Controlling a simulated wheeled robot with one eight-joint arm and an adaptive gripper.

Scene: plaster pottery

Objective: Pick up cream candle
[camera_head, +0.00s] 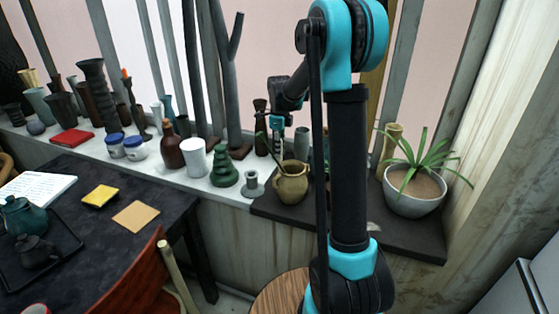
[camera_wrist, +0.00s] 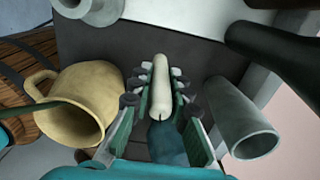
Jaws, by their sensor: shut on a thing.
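The cream candle (camera_wrist: 160,88) is a pale, slim stick in the middle of the wrist view, with a small dark wick at its near end. My gripper (camera_wrist: 161,76) is shut on it, with one finger along each side. A teal shape (camera_wrist: 166,143) lies under the near end of the candle; I cannot tell what it is. In the head view my gripper (camera_head: 277,138) is small, above and behind the tan jug, and I cannot make out the candle there.
The tan jug (camera_wrist: 80,105) is close on the left in the wrist view, and a grey cylinder vase (camera_wrist: 240,122) is close on the right. In the head view a potted plant (camera_head: 414,195) stands right on the dark ledge, and several vases and bottles line the white sill.

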